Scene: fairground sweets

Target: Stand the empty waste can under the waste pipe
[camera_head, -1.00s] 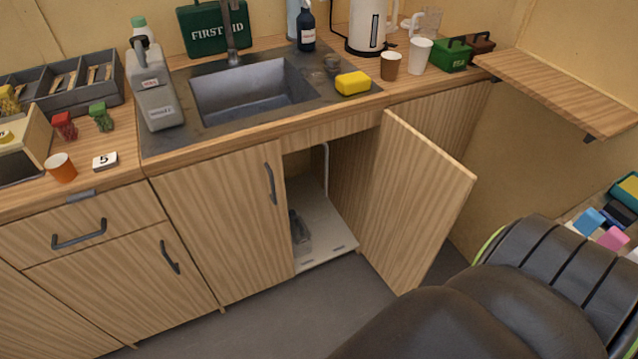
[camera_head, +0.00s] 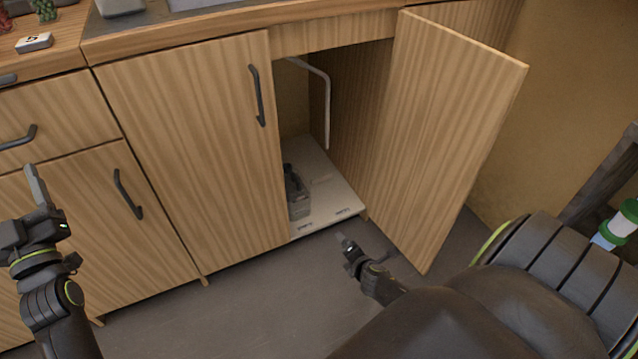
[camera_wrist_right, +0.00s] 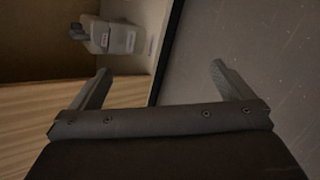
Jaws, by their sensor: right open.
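A grey can (camera_head: 298,198) with a dark top stands inside the open cupboard, at the left of its pale floor, partly hidden by the closed door. It also shows in the right wrist view (camera_wrist_right: 115,38). A white waste pipe (camera_head: 327,105) bends down inside the cupboard, its lower end above the floor and right of the can. The base of another grey can (camera_head: 121,6) shows on the counter at the top edge. My right gripper (camera_head: 346,241) is open and empty, low before the cupboard. My left gripper (camera_head: 34,182) is at far left; its opening is unclear.
The open cupboard door (camera_head: 440,130) stands out to the right of the opening. The closed door (camera_head: 190,160) borders it on the left. The cupboard floor (camera_head: 330,190) is bare right of the can. The grey room floor (camera_head: 260,310) is clear in front.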

